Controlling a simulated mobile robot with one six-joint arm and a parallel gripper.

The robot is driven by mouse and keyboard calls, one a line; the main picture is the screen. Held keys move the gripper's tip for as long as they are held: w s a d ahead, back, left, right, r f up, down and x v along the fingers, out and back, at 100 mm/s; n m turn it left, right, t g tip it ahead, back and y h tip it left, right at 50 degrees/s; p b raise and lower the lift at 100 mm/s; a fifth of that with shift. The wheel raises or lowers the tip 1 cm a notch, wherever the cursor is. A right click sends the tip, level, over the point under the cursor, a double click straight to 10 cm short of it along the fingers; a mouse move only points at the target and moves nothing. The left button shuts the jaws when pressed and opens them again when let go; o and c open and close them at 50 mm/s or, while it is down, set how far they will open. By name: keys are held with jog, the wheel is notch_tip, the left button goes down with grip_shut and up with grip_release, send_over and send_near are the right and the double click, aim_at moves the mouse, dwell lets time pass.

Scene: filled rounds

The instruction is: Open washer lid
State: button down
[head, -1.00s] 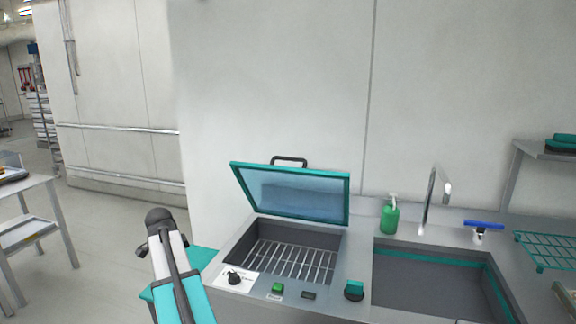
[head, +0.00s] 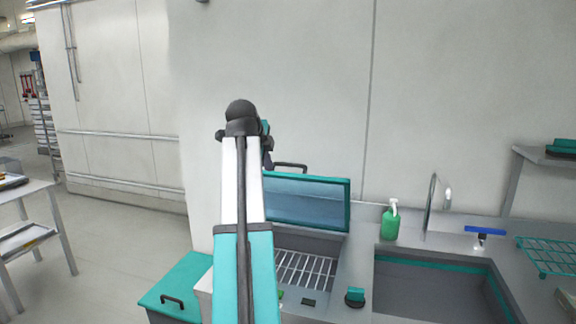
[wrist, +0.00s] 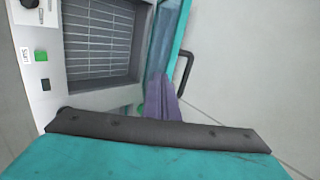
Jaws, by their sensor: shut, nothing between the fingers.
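The washer lid (head: 310,202), a bluish panel in a teal frame, stands raised and tilted back. The arm hides its left part in the head view. Its dark handle (head: 290,165) shows at the top edge. The lid (wrist: 163,40) and handle (wrist: 184,72) also show in the wrist view. The washer's basin (wrist: 102,38) is uncovered, with a metal rack inside. My gripper (wrist: 163,98) shows as shut purple-grey fingers, empty, overlapping the lid's edge in the wrist view. I cannot tell whether they touch it. In the head view the arm mostly hides it.
A green soap bottle (head: 390,222), a tap (head: 431,205) and a sink (head: 430,288) are right of the washer. A teal box (head: 172,280) with a handle stands at lower left. A wall rises close behind the lid.

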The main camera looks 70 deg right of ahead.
jog(key=shift+m, duration=0.5)
jog(key=s+r, duration=0.3)
jog(key=shift+d+r, duration=0.15)
jog(key=shift+r, duration=0.15)
jog(key=p, duration=0.4)
send_near(287, 164)
jog(key=f, duration=0.1)
jog(key=d+f, duration=0.1)
jog(key=f, duration=0.1)
jog(key=s+d+f, duration=0.1)
jog(key=f, duration=0.1)
jog(key=shift+d+f, duration=0.25)
jog(key=shift+d, duration=0.6)
jog(key=shift+w, duration=0.15)
